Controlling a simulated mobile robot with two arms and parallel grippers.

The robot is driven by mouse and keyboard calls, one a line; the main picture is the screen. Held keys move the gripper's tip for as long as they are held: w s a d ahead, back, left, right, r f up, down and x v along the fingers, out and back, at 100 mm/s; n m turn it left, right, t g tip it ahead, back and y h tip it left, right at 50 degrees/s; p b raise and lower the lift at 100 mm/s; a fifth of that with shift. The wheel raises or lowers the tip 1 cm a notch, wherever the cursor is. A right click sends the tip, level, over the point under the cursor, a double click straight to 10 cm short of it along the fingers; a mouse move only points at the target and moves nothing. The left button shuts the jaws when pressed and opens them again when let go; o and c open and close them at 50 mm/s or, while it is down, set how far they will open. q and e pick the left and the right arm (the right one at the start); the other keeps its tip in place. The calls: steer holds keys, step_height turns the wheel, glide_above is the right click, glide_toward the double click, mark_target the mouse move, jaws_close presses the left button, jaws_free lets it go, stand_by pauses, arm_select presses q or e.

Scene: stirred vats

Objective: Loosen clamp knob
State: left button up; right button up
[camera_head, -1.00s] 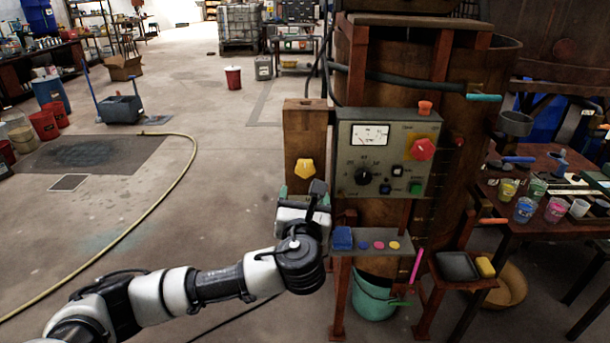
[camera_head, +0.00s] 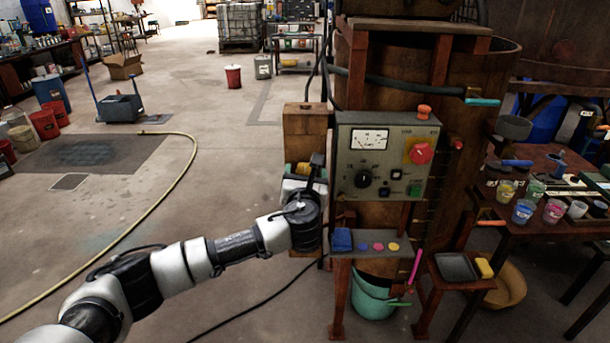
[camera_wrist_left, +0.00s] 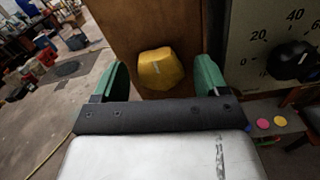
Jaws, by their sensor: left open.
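The clamp knob is a yellow, lobed knob on the front of a brown wooden post (camera_head: 304,122). In the left wrist view the knob (camera_wrist_left: 161,69) shows ahead of my left gripper, between its two green fingers. My left gripper (camera_wrist_left: 163,80) is open, with a finger to each side of the knob and visible gaps between. I cannot tell how far the fingertips are from the post. In the head view my left gripper (camera_head: 304,172) covers most of the knob; a yellow part shows above it. My right gripper is not in view.
A grey control panel (camera_head: 399,140) with a dial and a red knob stands right beside the post. A small shelf (camera_head: 343,244) with a blue block and coloured buttons sits below it. A teal bucket (camera_head: 372,300) stands under the shelf. The floor at left is open, crossed by a yellow hose (camera_head: 160,222).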

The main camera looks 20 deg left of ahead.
arm_select(q)
steer(key=c, duration=0.9)
steer(key=n, duration=0.4)
steer(key=shift+f+n+b, duration=0.1)
steer(key=shift+n+b, duration=0.2)
steer(key=shift+b, duration=0.05)
steer(key=n+b, duration=0.1)
steer(key=n, duration=0.3)
steer(key=shift+n, duration=0.3)
steer(key=shift+n+b, duration=2.2)
steer(key=shift+n, duration=5.1)
